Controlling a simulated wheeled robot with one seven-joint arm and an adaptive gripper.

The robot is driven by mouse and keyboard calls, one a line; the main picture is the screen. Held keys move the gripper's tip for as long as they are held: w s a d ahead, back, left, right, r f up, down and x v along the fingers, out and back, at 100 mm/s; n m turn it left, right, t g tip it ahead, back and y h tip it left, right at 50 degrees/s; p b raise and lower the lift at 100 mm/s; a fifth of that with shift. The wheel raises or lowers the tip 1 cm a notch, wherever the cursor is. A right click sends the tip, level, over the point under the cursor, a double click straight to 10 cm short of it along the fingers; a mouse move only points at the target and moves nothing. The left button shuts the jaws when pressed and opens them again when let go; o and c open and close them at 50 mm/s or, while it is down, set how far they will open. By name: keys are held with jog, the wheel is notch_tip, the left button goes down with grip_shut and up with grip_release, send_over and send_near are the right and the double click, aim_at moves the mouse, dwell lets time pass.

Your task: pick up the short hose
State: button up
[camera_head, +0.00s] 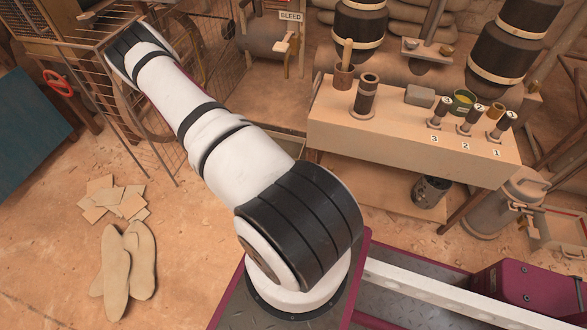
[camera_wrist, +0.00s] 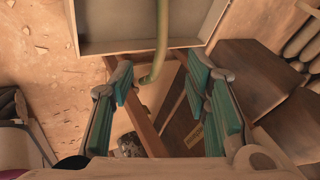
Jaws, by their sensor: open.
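A thin olive-green hose (camera_wrist: 161,38) shows in the wrist view. It runs down across a pale shallow tray (camera_wrist: 108,47) and over its near edge, and its lower end bends to the left. I take it for the short hose; its upper part runs out of the picture. My gripper (camera_wrist: 157,90) is open, with teal pads at left and right. The hose's lower end appears between the pads in the picture, nearer the left ones; I cannot tell the depth gap. No contact shows. In the head view I make out neither the gripper nor this hose.
The head view shows a bench (camera_head: 370,133) with numbered fittings and a dark cylinder (camera_head: 366,95). A wire cage (camera_head: 125,105) stands beside my arm. Flat soles (camera_head: 116,270) and cardboard scraps (camera_head: 108,199) lie on the sandy floor. Brown boxes (camera_wrist: 258,75) are at right in the wrist view.

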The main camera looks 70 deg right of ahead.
jog(key=shift+s+r+b+x, duration=0.15)
jog(key=shift+b+x, duration=1.5)
jog(key=shift+x, duration=2.05)
jog(key=shift+s+r+b+x, duration=0.15)
jog(key=shift+b+x, duration=1.5)
jog(key=shift+x, duration=2.05)
jog(key=shift+d, duration=0.2)
grip_shut()
